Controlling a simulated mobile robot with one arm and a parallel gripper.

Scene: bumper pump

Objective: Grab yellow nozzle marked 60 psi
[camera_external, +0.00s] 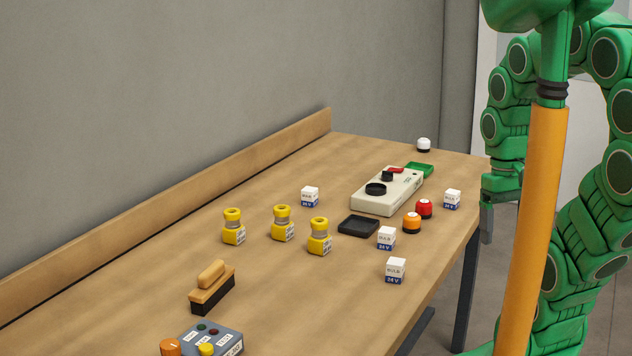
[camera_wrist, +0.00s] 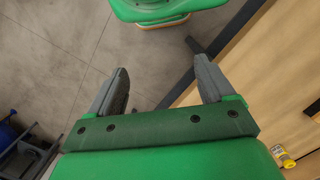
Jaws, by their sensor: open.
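Three yellow nozzles with grey middles stand upright on the workbench in the external view: a left nozzle (camera_external: 233,227), a middle nozzle (camera_external: 282,223) and a right nozzle (camera_external: 319,236). Each has a white label on its base, too small to read, so I cannot tell which is marked 60 psi. One yellow nozzle (camera_wrist: 283,156) shows at the lower right of the wrist view. My gripper (camera_wrist: 164,82) is open and empty, with floor and the table's edge beyond its fingers. In the external view my gripper (camera_external: 487,222) hangs off the far right side of the table, apart from the nozzles.
The wooden table (camera_external: 150,285) holds a brush (camera_external: 212,287), a grey button box (camera_external: 205,340), a beige device (camera_external: 387,192), a black tray (camera_external: 358,226), a green tray (camera_external: 419,170), several white bulb boxes (camera_external: 395,270), and orange (camera_external: 412,222) and red (camera_external: 424,208) domes. A raised ledge (camera_external: 170,226) runs along the wall.

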